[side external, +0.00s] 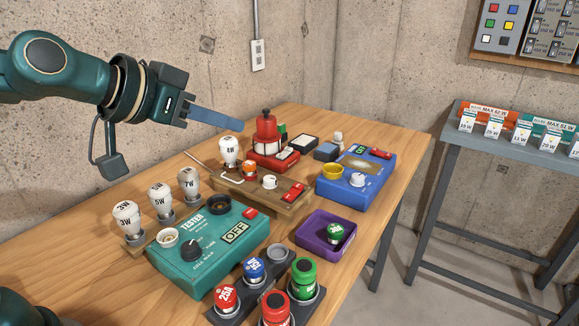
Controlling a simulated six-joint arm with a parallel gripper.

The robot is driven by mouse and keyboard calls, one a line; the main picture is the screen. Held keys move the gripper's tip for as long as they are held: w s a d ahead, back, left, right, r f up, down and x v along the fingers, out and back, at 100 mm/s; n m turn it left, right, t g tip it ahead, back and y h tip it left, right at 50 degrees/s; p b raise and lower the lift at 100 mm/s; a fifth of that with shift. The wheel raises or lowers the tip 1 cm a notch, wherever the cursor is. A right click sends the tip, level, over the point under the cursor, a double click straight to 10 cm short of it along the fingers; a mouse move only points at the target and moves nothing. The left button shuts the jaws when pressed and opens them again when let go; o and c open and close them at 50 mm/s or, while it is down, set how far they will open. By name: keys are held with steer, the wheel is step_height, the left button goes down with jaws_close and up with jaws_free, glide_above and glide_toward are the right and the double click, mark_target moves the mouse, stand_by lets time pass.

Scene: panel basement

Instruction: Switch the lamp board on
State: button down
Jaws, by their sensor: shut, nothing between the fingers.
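The lamp board, which I take to be the low wooden board (237,192), lies mid-table. I cannot tell the switch's position, and the bulb shows no clear glow. My gripper (240,124) is shut and empty. Its blue-grey fingers point right, above and behind the board, apart from everything.
A teal tester (195,268) reading OFF stands in front, beside a rack of white bulbs (161,200). A fuse rack (231,318) and a purple tray (311,237) with a green fuse are nearer. A blue box (342,190) stands right; a red lantern-like device (266,130) stands behind.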

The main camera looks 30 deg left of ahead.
steer(key=w+f+n+g+y, duration=0.1)
steer(key=w+f, duration=0.8)
steer(key=shift+f+y, duration=0.2)
steer(key=shift+y, duration=0.1)
steer(key=shift+a, duration=0.1)
glide_above(293, 192)
steer(key=f, duration=0.6)
steer(key=shift+s+a+f, duration=0.1)
steer(key=shift+s+f, duration=0.05)
steer(key=shift+s, duration=0.1)
step_height(293, 192, down, 2)
steer(key=shift+w+f, duration=0.2)
steer(key=shift+f, duration=0.6)
